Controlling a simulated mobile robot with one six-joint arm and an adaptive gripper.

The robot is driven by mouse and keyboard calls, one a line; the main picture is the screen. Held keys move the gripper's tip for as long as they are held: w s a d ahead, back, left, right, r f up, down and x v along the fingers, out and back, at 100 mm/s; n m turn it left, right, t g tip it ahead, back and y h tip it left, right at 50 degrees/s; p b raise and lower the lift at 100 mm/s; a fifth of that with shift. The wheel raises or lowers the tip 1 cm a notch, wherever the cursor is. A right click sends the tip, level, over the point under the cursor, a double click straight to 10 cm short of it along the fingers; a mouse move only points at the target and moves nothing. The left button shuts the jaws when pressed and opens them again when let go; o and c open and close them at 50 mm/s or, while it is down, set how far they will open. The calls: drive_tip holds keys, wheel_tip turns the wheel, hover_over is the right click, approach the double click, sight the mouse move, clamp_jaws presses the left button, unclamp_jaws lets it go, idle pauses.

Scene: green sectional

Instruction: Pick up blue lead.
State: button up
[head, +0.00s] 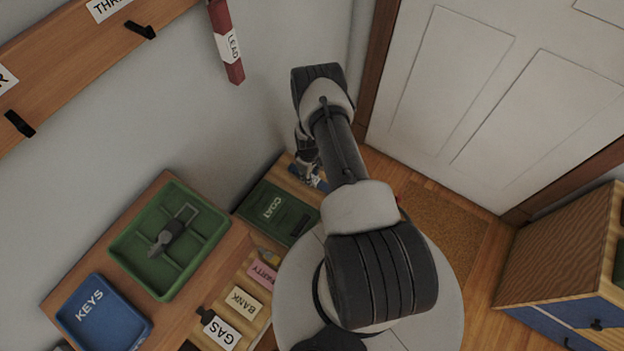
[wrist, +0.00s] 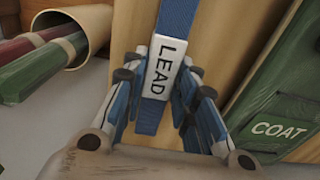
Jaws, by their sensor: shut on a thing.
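The blue lead (wrist: 177,25) is a flat blue strap with a white tag reading LEAD, seen in the wrist view. My gripper (wrist: 163,76) is shut on it at the tag, with fingers on both sides. The strap runs up out of the picture and shows a short end below the tag. In the head view my gripper (head: 308,168) is low beside the wall, partly behind my arm, and a bit of blue shows beneath it.
A green tray (head: 128,247), a blue KEYS tray (head: 103,314) and a dark green item (head: 277,213) lie nearby. In the wrist view, rolled red and green items (wrist: 40,60) lie left, a green COAT-labelled thing (wrist: 285,100) right.

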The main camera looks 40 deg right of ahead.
wheel_tip(320, 180, up, 20)
drive_tip(key=p, duration=0.7)
idle(0.8)
